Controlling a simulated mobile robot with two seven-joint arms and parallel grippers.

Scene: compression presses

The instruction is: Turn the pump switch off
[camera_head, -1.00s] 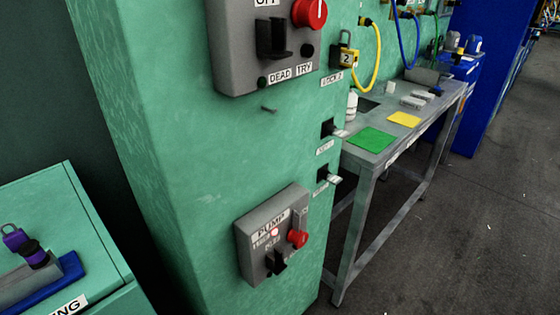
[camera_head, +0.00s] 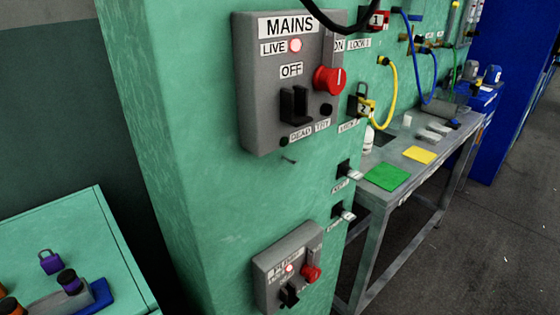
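The pump switch box (camera_head: 275,262) is a small grey box low on the green column, near the bottom of the view. It carries a red knob (camera_head: 311,274), a small glowing red lamp (camera_head: 289,268) and a black lever (camera_head: 289,296). Its labels are too small to read clearly now. Above it is the larger grey MAINS box (camera_head: 260,105), with a lit lamp marked LIVE (camera_head: 295,45), a red knob (camera_head: 330,80) and a black lever (camera_head: 295,106). Neither of my grippers is in view.
Small black switches (camera_head: 344,169) sit between the boxes. A metal bench (camera_head: 385,200) with green and yellow sheets stands right of the column. A green cabinet (camera_head: 60,240) with padlocks is at lower left. A black curved cable (camera_head: 330,30) crosses the top. Floor at right is clear.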

